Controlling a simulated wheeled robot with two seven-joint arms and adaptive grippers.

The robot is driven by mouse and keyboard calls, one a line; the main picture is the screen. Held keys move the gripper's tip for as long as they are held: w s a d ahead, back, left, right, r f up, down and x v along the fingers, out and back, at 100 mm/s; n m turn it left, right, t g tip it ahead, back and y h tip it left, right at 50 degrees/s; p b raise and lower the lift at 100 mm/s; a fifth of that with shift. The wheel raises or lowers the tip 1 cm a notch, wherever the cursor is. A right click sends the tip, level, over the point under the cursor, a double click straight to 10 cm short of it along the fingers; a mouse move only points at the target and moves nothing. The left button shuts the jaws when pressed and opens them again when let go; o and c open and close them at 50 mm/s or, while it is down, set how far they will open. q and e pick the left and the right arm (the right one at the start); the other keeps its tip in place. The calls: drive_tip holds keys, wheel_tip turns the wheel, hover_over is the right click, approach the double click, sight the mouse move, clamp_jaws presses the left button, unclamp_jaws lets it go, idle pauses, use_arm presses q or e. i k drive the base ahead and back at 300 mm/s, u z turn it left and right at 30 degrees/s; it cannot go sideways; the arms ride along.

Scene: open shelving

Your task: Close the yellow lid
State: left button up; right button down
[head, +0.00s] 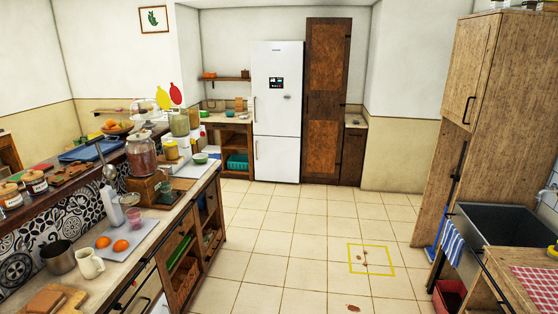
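An upright, flat yellow lid (163,98) shows at the far end of the left counter, above a tall greenish container (180,124). A similar red lid (175,93) stands upright just right of it, above another container (194,118). Both lids look raised; which container each is joined to is too small to tell. Neither of my grippers is in view.
The left counter (140,238) holds a large jar (142,154), a mug (89,263) and a metal pot (58,257). A white fridge (278,110) stands at the back. A sink (497,235) is at right. The tiled floor (290,230) between is open, with a yellow square outline (350,259).

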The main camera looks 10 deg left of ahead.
sight(163, 99)
drive_tip(key=z, duration=0.05)
drive_tip(key=i, duration=1.95)
drive_tip(key=u, duration=0.9)
drive_tip(key=i, duration=1.85)
drive_tip(key=u, duration=0.95)
